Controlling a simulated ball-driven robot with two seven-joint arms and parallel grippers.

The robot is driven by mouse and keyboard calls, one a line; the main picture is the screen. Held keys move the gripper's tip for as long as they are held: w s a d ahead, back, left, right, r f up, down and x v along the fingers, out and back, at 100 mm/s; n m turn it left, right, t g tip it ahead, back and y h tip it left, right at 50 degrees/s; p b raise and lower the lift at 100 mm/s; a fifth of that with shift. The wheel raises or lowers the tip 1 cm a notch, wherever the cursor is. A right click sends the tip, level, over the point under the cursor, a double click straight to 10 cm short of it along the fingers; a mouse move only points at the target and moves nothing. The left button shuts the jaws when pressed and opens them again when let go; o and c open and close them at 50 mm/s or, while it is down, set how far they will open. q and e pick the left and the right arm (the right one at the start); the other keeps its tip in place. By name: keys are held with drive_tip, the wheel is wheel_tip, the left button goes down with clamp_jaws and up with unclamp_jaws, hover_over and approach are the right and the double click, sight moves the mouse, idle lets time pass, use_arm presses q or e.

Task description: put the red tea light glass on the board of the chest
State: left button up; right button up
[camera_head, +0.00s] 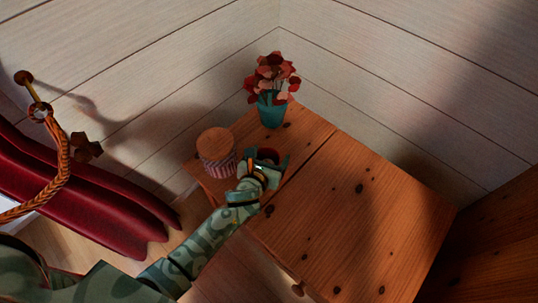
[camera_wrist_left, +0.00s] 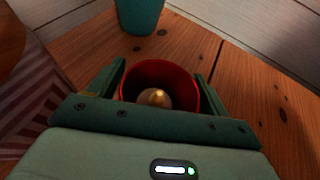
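The red tea light glass (camera_wrist_left: 188,78) holds a pale candle with a small glow. It sits between the two fingers of my left gripper (camera_wrist_left: 160,82), which appear to touch it on both sides. In the head view the glass (camera_head: 268,154) is partly hidden by my left gripper (camera_head: 268,164), over the left part of the chest's wooden top. I cannot tell whether it rests on the wood or is lifted slightly. The chest (camera_head: 350,215) has a seam across its top, with a broad bare board right of it. My right gripper is not in view.
A striped jar with a wooden lid (camera_head: 213,143) stands close left of my gripper. A teal vase with red flowers (camera_head: 271,110) stands behind it. Plank walls rise behind the chest. A red padded piece (camera_head: 95,190) is at the left.

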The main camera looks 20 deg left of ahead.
sight(271, 152)
use_arm(q)
drive_tip(key=shift+r, duration=0.1)
drive_tip(key=p+v, duration=0.1)
drive_tip(key=v, duration=0.1)
drive_tip(key=p+v, duration=0.1)
drive_tip(key=v, duration=0.1)
drive_tip(key=shift+r, duration=0.35)
drive_tip(key=p+v, duration=0.2)
drive_tip(key=v, duration=0.5)
drive_tip(key=shift+s+p, duration=0.4)
drive_tip(key=shift+s, duration=0.1)
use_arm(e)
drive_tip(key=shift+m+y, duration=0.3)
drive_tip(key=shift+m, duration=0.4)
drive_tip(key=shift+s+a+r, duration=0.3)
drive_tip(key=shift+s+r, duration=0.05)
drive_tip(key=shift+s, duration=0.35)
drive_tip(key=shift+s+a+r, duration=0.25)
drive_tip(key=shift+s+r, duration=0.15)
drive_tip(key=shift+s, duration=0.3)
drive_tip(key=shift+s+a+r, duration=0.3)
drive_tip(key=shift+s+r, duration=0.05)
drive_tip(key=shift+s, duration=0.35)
use_arm(q)
drive_tip(key=shift+a+f, duration=0.1)
drive_tip(key=shift+f, duration=0.05)
